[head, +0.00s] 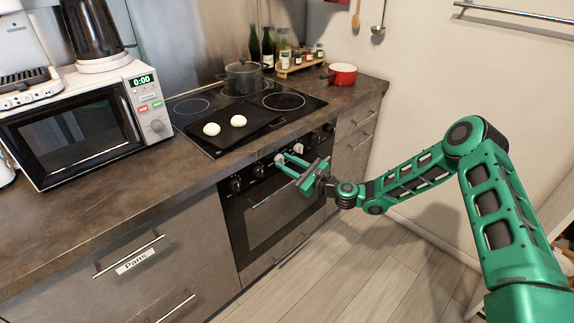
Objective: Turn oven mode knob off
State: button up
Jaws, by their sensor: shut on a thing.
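The oven (264,205) is set under the counter, with a row of dark round knobs along its black front panel. Two knobs show at the left, one at the panel's left end (236,184) and another (259,170) beside it. More dark knobs show to the right, near the panel's right end. My green gripper (290,154) reaches in from the right, with its pale fingertips at the middle of the panel. It is shut on a knob there, which the fingers mostly hide. I cannot read any knob's marking or setting.
The oven door handle (275,191) runs just below my gripper. A microwave (75,125) stands left. The floor in front is clear.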

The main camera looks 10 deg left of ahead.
jog(key=n, duration=0.8)
jog(key=n+h, duration=0.1)
jog(key=n, duration=0.8)
jog(key=shift+s+t, duration=0.15)
jog(key=shift+t, duration=0.25)
jog(key=n, duration=0.3)
jog(key=shift+a+f+n+h, duration=0.1)
jog(key=shift+n+h, duration=0.2)
jog(key=shift+n, duration=0.1)
jog(key=n, duration=0.4)
jog(key=shift+s+t, duration=0.1)
jog(key=shift+t, duration=0.2)
jog(key=n, duration=0.4)
jog(key=shift+f, duration=0.15)
jog(key=shift+n+t, duration=0.3)
jog(key=shift+n, duration=1.7)
